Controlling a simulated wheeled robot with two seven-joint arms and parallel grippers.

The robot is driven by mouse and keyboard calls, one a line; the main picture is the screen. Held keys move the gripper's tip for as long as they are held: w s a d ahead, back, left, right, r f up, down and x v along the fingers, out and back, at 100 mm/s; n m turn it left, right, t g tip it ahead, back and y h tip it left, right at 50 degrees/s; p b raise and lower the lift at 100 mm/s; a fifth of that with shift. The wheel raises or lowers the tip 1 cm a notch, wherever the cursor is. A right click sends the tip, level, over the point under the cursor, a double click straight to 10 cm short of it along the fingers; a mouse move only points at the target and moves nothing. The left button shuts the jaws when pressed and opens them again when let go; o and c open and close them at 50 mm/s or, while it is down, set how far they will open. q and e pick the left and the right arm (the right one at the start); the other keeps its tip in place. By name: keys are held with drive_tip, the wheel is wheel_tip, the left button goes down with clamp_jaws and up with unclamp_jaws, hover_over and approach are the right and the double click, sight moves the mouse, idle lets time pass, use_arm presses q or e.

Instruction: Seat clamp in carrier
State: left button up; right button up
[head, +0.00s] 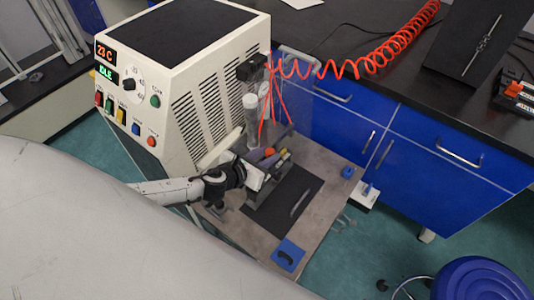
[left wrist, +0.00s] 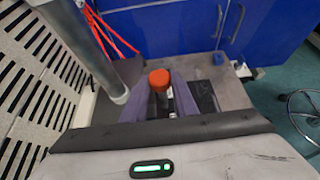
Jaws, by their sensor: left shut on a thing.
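My left gripper (head: 264,158) reaches in from the left beside the machine, with its purple-grey fingers shut on an orange-topped part (head: 270,152), which I take to be the clamp. In the left wrist view the orange knob (left wrist: 159,78) stands between the fingers (left wrist: 162,100), with a dark stem below it. A grey fixture (head: 262,193), probably the carrier, stands on the board just under and beside the gripper. The gripper hides part of it, so I cannot tell whether the clamp touches it. My right gripper is not in view.
The cream rheometer (head: 185,75) stands close on the left. A clear vertical cylinder (head: 251,118) and red coiled hose (head: 345,68) are near the gripper. A dark mat (head: 292,205) with a thin metal piece and a blue block (head: 288,255) lie on the grey board.

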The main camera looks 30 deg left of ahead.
use_arm(q)
drive_tip(key=shift+f, duration=0.1)
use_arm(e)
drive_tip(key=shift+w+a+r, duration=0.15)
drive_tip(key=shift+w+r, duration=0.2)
use_arm(q)
drive_tip(key=shift+f, duration=0.2)
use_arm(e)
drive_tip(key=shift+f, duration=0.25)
use_arm(q)
drive_tip(key=shift+f+b, duration=0.45)
drive_tip(key=shift+b, duration=0.05)
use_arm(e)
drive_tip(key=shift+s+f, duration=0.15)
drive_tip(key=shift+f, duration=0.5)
use_arm(q)
drive_tip(key=shift+f+b, duration=0.5)
drive_tip(key=shift+f, duration=0.05)
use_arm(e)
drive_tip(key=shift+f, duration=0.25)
use_arm(q)
drive_tip(key=o, duration=1.1)
drive_tip(key=shift+f, duration=0.1)
